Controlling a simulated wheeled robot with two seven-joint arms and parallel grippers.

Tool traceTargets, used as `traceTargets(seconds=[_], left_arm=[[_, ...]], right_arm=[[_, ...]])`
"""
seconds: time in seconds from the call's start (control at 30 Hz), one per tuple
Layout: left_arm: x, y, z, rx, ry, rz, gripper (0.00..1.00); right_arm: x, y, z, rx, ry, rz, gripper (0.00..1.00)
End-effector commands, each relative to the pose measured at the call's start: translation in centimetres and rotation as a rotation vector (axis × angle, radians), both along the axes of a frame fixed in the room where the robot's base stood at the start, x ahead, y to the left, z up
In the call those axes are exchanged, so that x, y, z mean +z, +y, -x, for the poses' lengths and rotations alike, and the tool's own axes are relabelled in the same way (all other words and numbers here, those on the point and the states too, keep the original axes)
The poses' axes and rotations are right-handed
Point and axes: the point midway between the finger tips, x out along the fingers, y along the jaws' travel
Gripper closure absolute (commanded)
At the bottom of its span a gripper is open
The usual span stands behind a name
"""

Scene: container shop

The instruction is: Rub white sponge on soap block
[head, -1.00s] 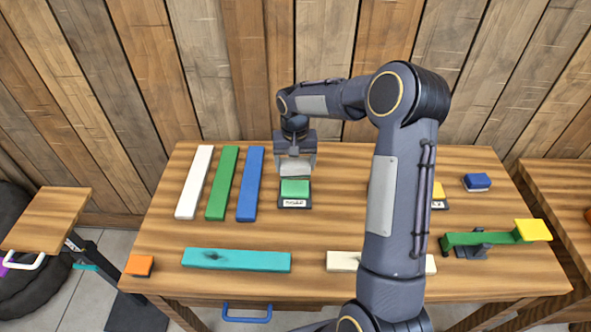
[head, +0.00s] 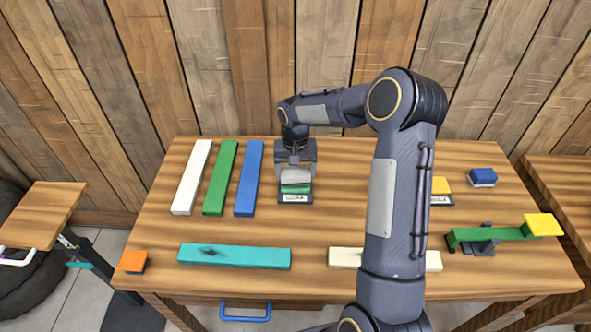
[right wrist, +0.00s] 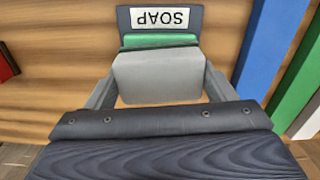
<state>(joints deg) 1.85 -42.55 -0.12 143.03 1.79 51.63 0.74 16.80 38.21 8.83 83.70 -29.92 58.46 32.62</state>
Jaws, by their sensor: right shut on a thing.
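My right gripper (head: 295,172) is shut on the white sponge (head: 295,177), which looks pale grey-white. The sponge (right wrist: 157,77) fills the space between the fingers in the right wrist view. The green soap block (head: 295,189) lies on a dark holder with a label (head: 295,198) that reads SOAP in the right wrist view. The sponge is right over the soap and covers part of it; they look to be touching, but the contact itself is hidden. Only a green strip of the soap (right wrist: 160,40) shows beside the sponge. My left gripper is not in view.
White (head: 192,178), green (head: 220,178) and blue (head: 248,178) bars lie left of the soap. A teal bar (head: 235,257) and a cream bar (head: 345,258) lie in front. A yellow block (head: 441,186), a blue-and-white block (head: 482,177) and a green beam (head: 487,234) are on the right.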

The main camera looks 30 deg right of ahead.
Motion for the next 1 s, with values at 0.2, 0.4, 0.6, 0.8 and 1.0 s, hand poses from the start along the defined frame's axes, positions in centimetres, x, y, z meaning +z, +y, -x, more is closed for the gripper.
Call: traceTargets(seconds=[0.2, 0.4, 0.6, 0.8, 1.0], left_arm=[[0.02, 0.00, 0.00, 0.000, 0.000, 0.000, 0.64], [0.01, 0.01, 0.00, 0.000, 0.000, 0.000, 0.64], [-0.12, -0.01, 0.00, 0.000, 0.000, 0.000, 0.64], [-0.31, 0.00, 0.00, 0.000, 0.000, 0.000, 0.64], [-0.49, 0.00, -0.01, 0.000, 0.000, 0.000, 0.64]], right_arm=[[0.03, 0.00, -0.01, 0.000, 0.000, 0.000, 0.41], [0.02, 0.00, -0.01, 0.000, 0.000, 0.000, 0.41], [-0.13, 0.00, -0.01, 0.000, 0.000, 0.000, 0.41], [-0.39, 0.00, 0.00, 0.000, 0.000, 0.000, 0.41], [-0.63, 0.00, 0.00, 0.000, 0.000, 0.000, 0.41]])
